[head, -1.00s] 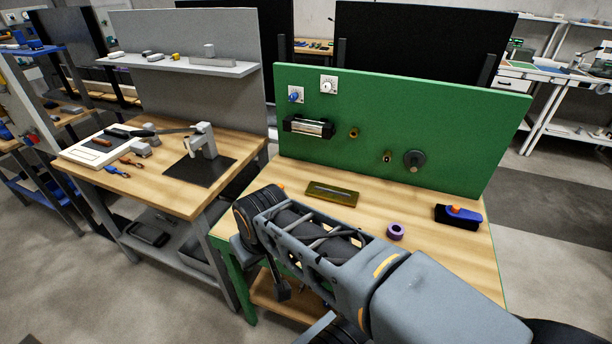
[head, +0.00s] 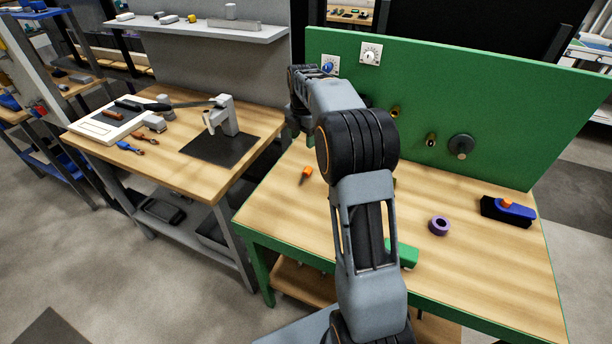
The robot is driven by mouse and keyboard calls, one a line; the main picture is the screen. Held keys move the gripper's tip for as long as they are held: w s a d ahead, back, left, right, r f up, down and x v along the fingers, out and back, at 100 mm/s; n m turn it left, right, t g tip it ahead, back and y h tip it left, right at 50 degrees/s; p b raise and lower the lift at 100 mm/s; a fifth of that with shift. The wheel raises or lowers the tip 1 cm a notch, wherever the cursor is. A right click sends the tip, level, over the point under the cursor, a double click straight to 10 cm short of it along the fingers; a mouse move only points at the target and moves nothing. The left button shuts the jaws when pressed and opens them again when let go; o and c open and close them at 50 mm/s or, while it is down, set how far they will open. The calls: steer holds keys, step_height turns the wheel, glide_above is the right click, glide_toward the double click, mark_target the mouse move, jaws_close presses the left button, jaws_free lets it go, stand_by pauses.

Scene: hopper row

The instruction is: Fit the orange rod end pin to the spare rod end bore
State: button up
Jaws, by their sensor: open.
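A small orange piece with a darker end, likely the orange rod end pin (head: 306,175), lies on the green-framed bench's wooden top, left of my arm. On the green panel are two small brass-coloured fittings, an upper fitting (head: 395,111) and a lower fitting (head: 431,140). I cannot tell which, if either, is the spare rod end bore. My gripper (head: 297,128) is small and partly hidden at the far end of my arm, near the bench's back left, above and apart from the orange piece. It is open, and I see nothing in it.
A purple ring (head: 438,226) and a black-and-blue block (head: 508,211) with an orange knob sit on the right of the bench. A green object (head: 404,254) shows beside my arm. A dark round knob (head: 461,146) juts from the panel (head: 520,130).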

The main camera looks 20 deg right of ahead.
step_height(320, 180, down, 3)
steer(key=w+d+n, duration=0.2)
steer(key=w+n, duration=0.1)
glide_above(307, 170)
step_height(307, 170, down, 8)
steer(key=shift+w+a+r+b, duration=0.1)
steer(key=shift+w+a+b, duration=0.05)
steer(key=shift+b, duration=0.2)
steer(key=shift+f, duration=3.05)
steer(key=c, duration=1)
